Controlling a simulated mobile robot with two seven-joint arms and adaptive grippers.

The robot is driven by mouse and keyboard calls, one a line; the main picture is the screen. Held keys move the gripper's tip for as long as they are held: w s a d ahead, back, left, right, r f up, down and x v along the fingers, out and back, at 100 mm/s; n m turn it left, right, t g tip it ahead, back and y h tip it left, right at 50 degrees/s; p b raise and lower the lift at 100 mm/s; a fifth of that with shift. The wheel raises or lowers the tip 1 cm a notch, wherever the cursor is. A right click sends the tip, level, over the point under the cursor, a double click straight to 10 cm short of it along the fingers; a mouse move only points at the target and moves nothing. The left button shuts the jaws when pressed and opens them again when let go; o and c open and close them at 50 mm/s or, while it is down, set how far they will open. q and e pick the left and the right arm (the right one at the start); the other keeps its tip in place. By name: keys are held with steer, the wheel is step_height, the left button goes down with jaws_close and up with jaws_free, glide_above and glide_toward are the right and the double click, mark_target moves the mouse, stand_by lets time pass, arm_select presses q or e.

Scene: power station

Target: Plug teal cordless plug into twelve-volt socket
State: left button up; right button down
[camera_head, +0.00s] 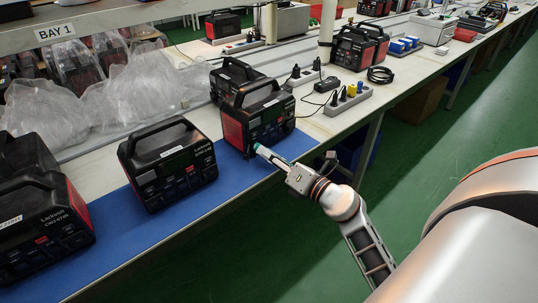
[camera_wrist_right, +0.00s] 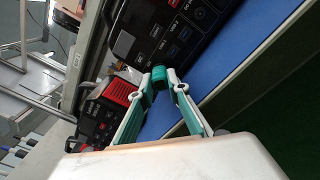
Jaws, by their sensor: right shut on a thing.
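My right gripper (camera_head: 259,150) reaches in from the lower right, its tips close to the front of a black and red power station (camera_head: 268,118). In the wrist view its white and teal fingers (camera_wrist_right: 167,77) are shut on a small teal piece (camera_wrist_right: 160,76), which I take for the cordless plug; the fingers hide most of it. The tips are close to the lower part of the station's front panel (camera_wrist_right: 168,38); I cannot tell whether they touch it. The twelve-volt socket is too small to make out with certainty. My left gripper is not in view.
More power stations stand left (camera_head: 168,163) and far left (camera_head: 45,220) on the blue mat (camera_head: 120,236). A grey power strip (camera_head: 347,101) with plugs lies to the right. Plastic bags (camera_head: 100,95) lie behind. The bench's front edge is below the gripper.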

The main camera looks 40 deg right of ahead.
steer(key=shift+w, duration=0.2)
stand_by(0.3)
steer(key=c, duration=1.8)
jaws_free()
steer(key=shift+c, duration=0.2)
steer(key=shift+s+f, duration=0.1)
steer(key=shift+s, duration=0.45)
steer(key=s+d, duration=0.1)
steer(key=s, duration=1)
steer(key=shift+d, duration=0.3)
steer(key=shift+w, duration=0.1)
